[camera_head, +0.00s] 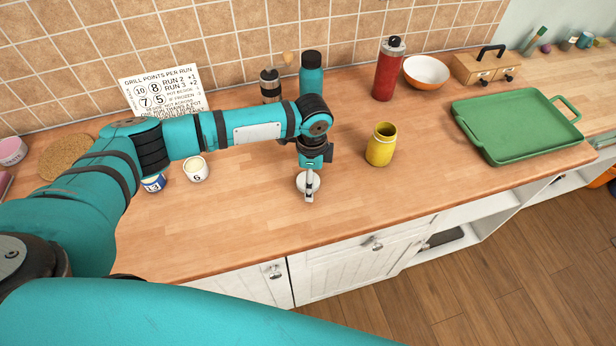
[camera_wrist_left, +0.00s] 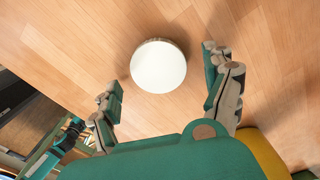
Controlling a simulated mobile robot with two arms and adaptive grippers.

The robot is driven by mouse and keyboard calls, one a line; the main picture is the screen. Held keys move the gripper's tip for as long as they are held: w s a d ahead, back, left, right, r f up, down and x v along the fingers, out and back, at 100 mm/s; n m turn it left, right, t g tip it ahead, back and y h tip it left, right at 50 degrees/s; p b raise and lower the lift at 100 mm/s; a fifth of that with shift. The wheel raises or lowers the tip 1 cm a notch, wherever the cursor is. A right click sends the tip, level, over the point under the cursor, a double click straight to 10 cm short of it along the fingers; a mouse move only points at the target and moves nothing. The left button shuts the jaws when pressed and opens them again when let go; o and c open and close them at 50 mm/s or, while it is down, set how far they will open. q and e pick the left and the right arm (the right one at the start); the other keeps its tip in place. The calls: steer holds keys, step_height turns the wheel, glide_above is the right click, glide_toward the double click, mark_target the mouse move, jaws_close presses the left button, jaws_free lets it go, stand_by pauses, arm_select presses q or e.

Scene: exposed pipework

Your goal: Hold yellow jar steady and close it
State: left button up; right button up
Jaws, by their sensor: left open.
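The yellow jar (camera_head: 381,147) stands upright and uncovered on the wooden counter, right of my left gripper. A yellow part of it shows at the lower right of the left wrist view (camera_wrist_left: 263,153). A round white lid (camera_wrist_left: 158,66) lies flat on the counter; in the head view it shows partly behind the fingers (camera_head: 316,183). My left gripper (camera_head: 308,188) points down over the lid, open. In the left wrist view its fingers (camera_wrist_left: 161,72) are spread to either side of the lid with gaps. My right gripper is not in view.
A red bottle (camera_head: 388,72), a teal bottle (camera_head: 311,74) and a white-orange bowl (camera_head: 426,72) stand behind. A green tray (camera_head: 520,122) lies at the right. A small white cup (camera_head: 196,170) stands left. The counter's front edge is close to the lid.

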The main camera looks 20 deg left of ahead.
arm_select(q)
steer(key=shift+f, duration=0.2)
steer(key=c, duration=0.9)
steer(key=shift+c, duration=0.2)
steer(key=shift+r, duration=0.2)
steer(key=shift+r+b, duration=0.2)
steer(key=shift+b, duration=0.1)
steer(key=r, duration=0.1)
steer(key=r+b, duration=0.1)
steer(key=shift+d+r, duration=0.3)
steer(key=shift+d, duration=0.1)
steer(key=s+d+b, duration=0.1)
steer(key=d, duration=0.3)
steer(key=s+d+r+b, duration=0.1)
steer(key=d+b, duration=0.1)
steer(key=d, duration=0.3)
steer(key=s+d+b, duration=0.1)
steer(key=d, duration=0.4)
steer(key=shift+d+r+b, duration=0.1)
steer(key=shift+r+b, duration=0.15)
steer(key=shift+b, duration=0.15)
steer(key=shift+d+r, duration=0.1)
steer(key=shift+d, duration=0.3)
